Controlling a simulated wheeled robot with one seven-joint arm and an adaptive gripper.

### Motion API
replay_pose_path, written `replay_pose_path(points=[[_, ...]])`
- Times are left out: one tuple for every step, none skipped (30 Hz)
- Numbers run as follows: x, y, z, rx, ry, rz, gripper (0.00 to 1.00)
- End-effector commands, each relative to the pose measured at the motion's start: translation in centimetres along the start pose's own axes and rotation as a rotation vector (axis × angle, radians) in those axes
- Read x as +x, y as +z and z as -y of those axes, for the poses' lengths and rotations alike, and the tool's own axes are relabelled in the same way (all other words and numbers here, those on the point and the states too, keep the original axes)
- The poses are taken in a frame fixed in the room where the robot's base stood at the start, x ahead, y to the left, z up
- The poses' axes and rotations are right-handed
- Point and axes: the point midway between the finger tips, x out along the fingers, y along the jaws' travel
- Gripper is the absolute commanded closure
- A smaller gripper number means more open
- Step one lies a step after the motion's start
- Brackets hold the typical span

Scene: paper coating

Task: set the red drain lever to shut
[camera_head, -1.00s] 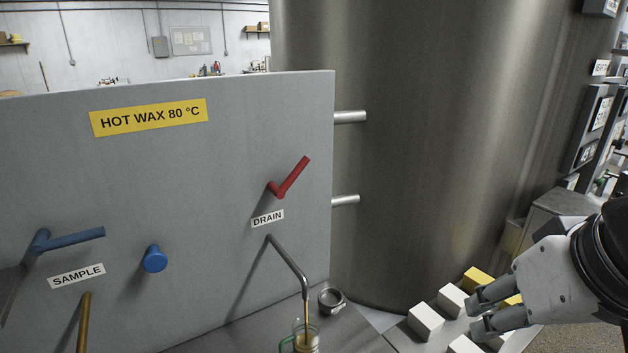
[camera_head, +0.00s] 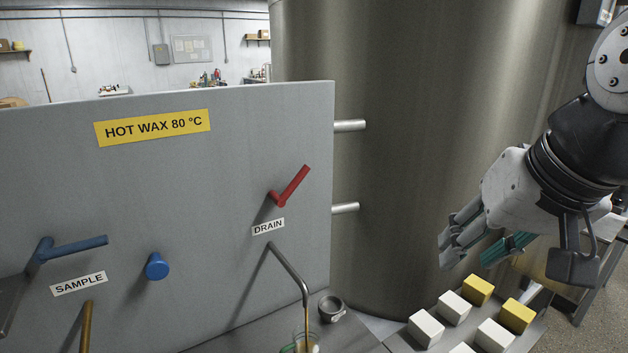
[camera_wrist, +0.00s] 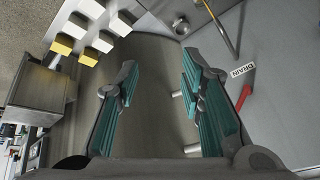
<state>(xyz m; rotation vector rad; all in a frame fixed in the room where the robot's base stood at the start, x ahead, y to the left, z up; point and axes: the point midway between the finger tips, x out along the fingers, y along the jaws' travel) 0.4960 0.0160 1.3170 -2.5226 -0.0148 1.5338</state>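The red drain lever (camera_head: 290,187) is on the grey panel above the DRAIN label (camera_head: 268,226). Its handle slants up to the right in the head view. The lever also shows in the wrist view (camera_wrist: 243,97), right of my fingers. My gripper (camera_head: 468,242) is well to the right of the lever, in front of the steel tank and apart from it. In the wrist view my gripper (camera_wrist: 160,72) is open and empty, teal pads apart. Below the lever a bent drain pipe (camera_head: 288,268) ends over a glass beaker (camera_head: 306,343), with an amber stream between them.
A blue sample lever (camera_head: 78,246) and blue knob (camera_head: 157,266) are left on the panel. The large tank (camera_head: 420,130) stands behind, with two short pipes to the panel. White and yellow blocks (camera_head: 454,307) lie below my gripper. A small metal cup (camera_head: 331,308) sits near the beaker.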

Motion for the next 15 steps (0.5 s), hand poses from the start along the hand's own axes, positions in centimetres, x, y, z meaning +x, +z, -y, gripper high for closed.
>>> replay_pose_path(points=[[0.1,-2.2,1.1,0.035,-0.022,0.013,0.65],[0.2,-3.4,1.6,0.062,-0.032,0.017,0.65],[0.4,-5.1,2.4,0.096,-0.043,0.021,0.65],[0.6,-6.3,3.0,0.122,-0.05,0.025,0.65],[0.9,-7.5,3.6,0.149,-0.056,0.029,0.65],[1.3,-9.0,4.5,0.181,-0.062,0.033,0.65],[1.6,-10.2,5.1,0.206,-0.065,0.035,0.65],[2.0,-11.3,5.8,0.23,-0.067,0.037,0.65],[2.6,-12.7,6.8,0.26,-0.069,0.039,0.65],[3.1,-13.7,7.6,0.282,-0.069,0.04,0.65],[3.5,-14.7,8.4,0.302,-0.068,0.04,0.65],[4.2,-16.0,9.6,0.328,-0.066,0.037,0.65],[4.7,-16.9,10.6,0.347,-0.064,0.035,0.65],[5.3,-17.8,11.5,0.365,-0.061,0.033,0.65],[6.0,-18.8,12.9,0.387,-0.057,0.027,0.65]])
